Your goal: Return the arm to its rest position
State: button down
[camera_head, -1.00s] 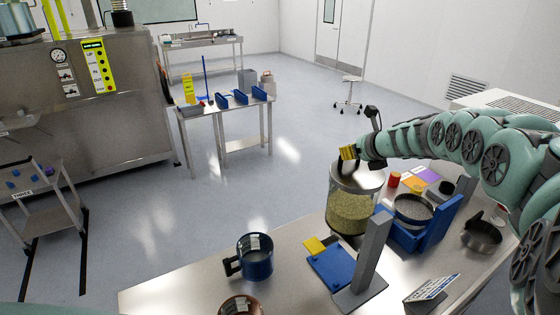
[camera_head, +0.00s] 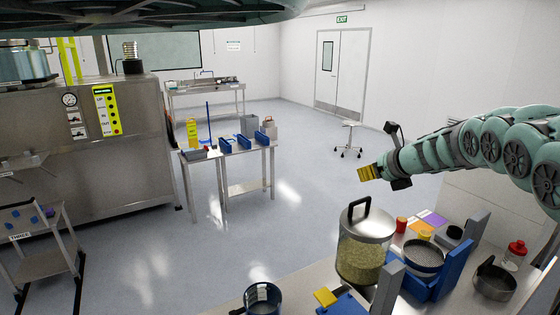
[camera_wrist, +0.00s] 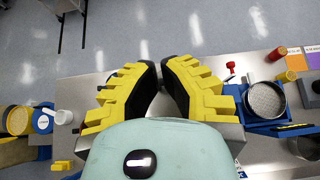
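My teal arm (camera_head: 480,145) reaches in from the right in the head view. My gripper (camera_head: 368,173), with yellow ridged fingers, hangs in the air above the bench and points left. It is clear of the tall clear jar (camera_head: 362,255), whose lid has a dark upright handle (camera_head: 358,209). The jar is filled with pale granules.
The steel bench (camera_head: 415,307) holds a sieve (camera_head: 423,256) in a blue stand (camera_head: 456,270), a dark pan (camera_head: 494,281), a red-capped bottle (camera_head: 515,255) and a blue mug (camera_head: 262,299). A side table (camera_head: 232,150) stands farther back. The floor between is clear.

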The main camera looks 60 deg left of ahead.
jog(key=shift+d+r+p, duration=0.2)
jog(key=shift+r+p, duration=0.1)
jog(key=shift+r, duration=0.5)
jog(key=shift+d+r+p, duration=0.15)
jog(key=shift+r+p, duration=0.1)
jog(key=shift+r, duration=0.55)
jog(key=shift+d+r+p, duration=0.2)
jog(key=shift+r+p, duration=0.1)
jog(key=shift+r, duration=0.5)
